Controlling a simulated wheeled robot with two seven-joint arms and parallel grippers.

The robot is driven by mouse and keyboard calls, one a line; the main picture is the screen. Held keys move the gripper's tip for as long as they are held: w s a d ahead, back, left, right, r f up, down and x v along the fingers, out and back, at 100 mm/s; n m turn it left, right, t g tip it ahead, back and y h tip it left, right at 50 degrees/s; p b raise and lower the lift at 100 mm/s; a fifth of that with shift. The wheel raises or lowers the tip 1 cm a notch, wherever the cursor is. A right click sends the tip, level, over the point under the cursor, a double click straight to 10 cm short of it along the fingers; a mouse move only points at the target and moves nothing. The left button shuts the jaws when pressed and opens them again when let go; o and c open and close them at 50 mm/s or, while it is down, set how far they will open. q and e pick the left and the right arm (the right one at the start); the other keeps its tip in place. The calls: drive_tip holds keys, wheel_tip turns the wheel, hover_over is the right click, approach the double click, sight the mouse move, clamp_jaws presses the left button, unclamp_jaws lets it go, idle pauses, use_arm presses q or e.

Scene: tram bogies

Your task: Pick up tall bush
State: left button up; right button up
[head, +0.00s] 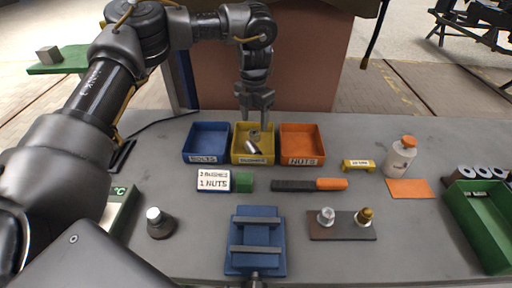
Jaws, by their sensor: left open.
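A yellow bin (238,157) stands between two other bins at the back of the bench, and its label is too small to read surely. Inside it lies a tilted silver cylindrical piece (252,149), with a smaller metal piece (255,134) behind it. They look like bushings, but I cannot tell surely which is the tall one. My left gripper (255,114) points down above the back of the yellow bin, with its fingers apart and nothing between them. My right gripper is not in view.
A blue bin (190,156) and an orange bin (318,156) flank the yellow one. In front are a white card (213,181), a blue fixture (256,211) and a plate with two metal pieces (340,233). A green tray (468,225) is at right.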

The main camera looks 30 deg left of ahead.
use_arm(q)
drive_tip(key=n, duration=0.3)
drive_tip(key=n+p, duration=0.1)
drive_tip(key=n, duration=2.8)
hover_over(253, 145)
drive_tip(key=shift+f, duration=2.5)
drive_tip(key=shift+f+p, duration=0.65)
drive_tip(key=shift+f, duration=2)
drive_tip(key=c, duration=0.8)
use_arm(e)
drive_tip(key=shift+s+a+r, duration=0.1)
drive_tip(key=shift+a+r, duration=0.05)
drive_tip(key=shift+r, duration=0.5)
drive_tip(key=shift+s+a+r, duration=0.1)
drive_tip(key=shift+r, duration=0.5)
